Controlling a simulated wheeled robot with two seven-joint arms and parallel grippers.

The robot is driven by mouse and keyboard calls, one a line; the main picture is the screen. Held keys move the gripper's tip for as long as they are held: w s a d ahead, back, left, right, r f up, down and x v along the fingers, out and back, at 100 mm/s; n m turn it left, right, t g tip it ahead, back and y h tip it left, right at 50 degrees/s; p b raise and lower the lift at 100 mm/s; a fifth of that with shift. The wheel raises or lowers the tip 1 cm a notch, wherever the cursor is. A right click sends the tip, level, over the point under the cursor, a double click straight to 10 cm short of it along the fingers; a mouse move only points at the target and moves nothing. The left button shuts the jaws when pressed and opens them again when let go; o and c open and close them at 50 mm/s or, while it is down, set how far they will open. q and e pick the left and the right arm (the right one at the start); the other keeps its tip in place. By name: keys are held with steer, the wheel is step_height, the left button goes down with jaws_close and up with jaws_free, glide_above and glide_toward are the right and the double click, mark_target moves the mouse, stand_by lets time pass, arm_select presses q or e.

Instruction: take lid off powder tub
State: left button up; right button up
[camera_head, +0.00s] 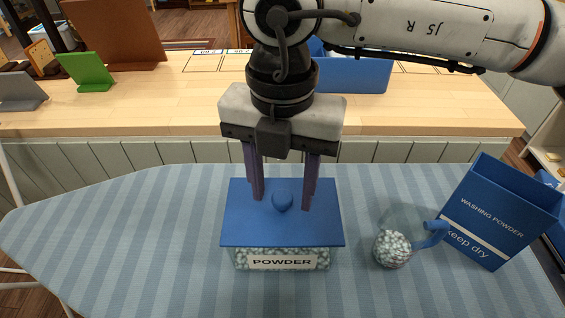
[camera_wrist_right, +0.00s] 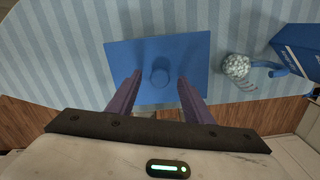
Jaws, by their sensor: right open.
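The powder tub (camera_head: 281,261) stands on the striped ironing board, with a "POWDER" label and speckled powder showing through its clear wall. Its flat blue lid (camera_head: 240,231) is on top of it, with a round blue knob (camera_head: 283,201) in the middle. The lid (camera_wrist_right: 200,55) and knob (camera_wrist_right: 160,72) also show in the right wrist view. My right gripper (camera_head: 283,204) points down over the lid, its purple fingers apart on the left and right of the knob. It is open, with a gap between each finger and the knob. My left gripper is not in view.
The ironing board (camera_head: 120,235) is bare on the left. Behind it is a wooden counter (camera_head: 150,105) with a green stand (camera_head: 88,70).

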mark_target(282, 197)
steer(key=shift+f, duration=0.25)
jaws_close()
steer(key=shift+r, duration=0.2)
steer(key=shift+r+p, duration=0.4)
steer(key=shift+r, duration=0.55)
steer(key=shift+r+p, duration=1.2)
steer(key=shift+r, duration=1.8)
